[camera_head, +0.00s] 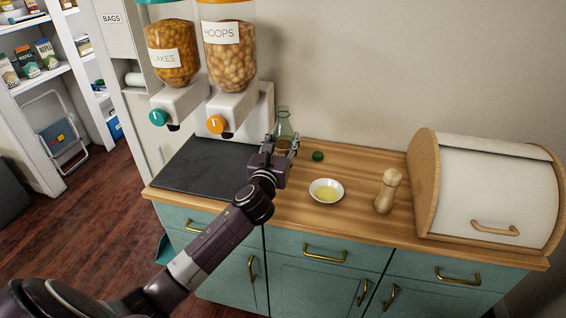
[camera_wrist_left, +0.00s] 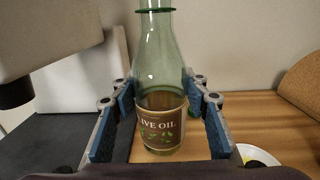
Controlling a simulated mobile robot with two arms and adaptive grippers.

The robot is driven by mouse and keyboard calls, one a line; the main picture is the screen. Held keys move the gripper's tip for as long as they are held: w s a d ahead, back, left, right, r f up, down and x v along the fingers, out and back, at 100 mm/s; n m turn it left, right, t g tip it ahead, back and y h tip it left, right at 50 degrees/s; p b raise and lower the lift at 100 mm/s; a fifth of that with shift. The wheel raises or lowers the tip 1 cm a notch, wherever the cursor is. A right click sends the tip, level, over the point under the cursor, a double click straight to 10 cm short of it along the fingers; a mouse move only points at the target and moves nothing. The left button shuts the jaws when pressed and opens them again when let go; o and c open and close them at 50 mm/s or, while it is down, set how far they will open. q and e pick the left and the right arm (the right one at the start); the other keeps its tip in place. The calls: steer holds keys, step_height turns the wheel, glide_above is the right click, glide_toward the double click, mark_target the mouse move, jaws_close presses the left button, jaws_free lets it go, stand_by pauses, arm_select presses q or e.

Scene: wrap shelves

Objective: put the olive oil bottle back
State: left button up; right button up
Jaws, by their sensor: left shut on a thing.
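The olive oil bottle (camera_head: 284,128) is green clear glass and stands upright at the back of the wooden counter, right of the dark slab. In the left wrist view the bottle (camera_wrist_left: 158,60) shows its brown "olive oil" label between the blue finger pads. My left gripper (camera_head: 285,146) is shut on the bottle at about label height. The gripper hides the bottle's lower part in the head view, and I cannot tell whether its base touches the counter. A dark green cap (camera_head: 318,156) lies on the counter to the right. My right gripper is not in view.
A white bowl (camera_head: 326,201) of yellow oil, a wooden mill (camera_head: 387,190) and a bread box (camera_head: 490,185) stand to the right. Two dispensers (camera_head: 230,80) hang at upper left above the dark slab (camera_head: 205,165), which is bare. Pantry shelves (camera_head: 40,78) are at far left.

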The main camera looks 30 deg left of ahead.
arm_select(q)
steer(key=shift+f+b, duration=0.8)
steer(key=shift+f, duration=2.7)
steer(key=shift+f, duration=0.2)
steer(key=o, duration=1.6)
steer(key=shift+r, duration=0.15)
steer(key=shift+s+d, duration=0.1)
steer(key=shift+s, duration=0.2)
steer(key=v, duration=1.1)
steer(key=shift+s+b, duration=0.25)
steer(key=shift+b, duration=0.1)
